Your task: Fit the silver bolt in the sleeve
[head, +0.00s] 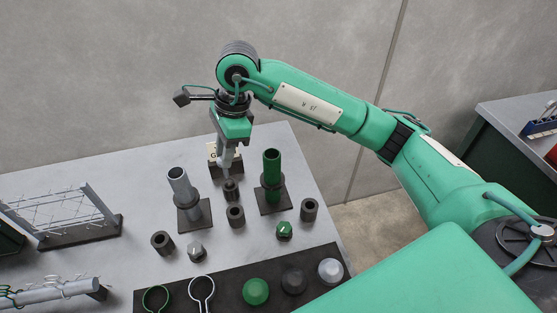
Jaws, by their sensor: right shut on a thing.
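My right gripper (229,170) points down at the back middle of the table. It is shut on a small dark stepped piece (231,190), mostly seen below the pale fingers; the grip itself is hard to make out. A short silver-topped piece (195,251), which may be the silver bolt, stands on the table at the front left. Dark hollow sleeves stand on the table: one at left (161,243), one in the middle (235,216) and one at right (309,210). I cannot tell which sleeve the task means. My left gripper is not in view.
A grey tube (179,184) and a green tube (272,170) stand upright on dark bases, flanking the gripper. A green-topped piece (284,231) stands at right. The front mat (229,287) holds rings and domed caps. A wire rack (75,239) is at left.

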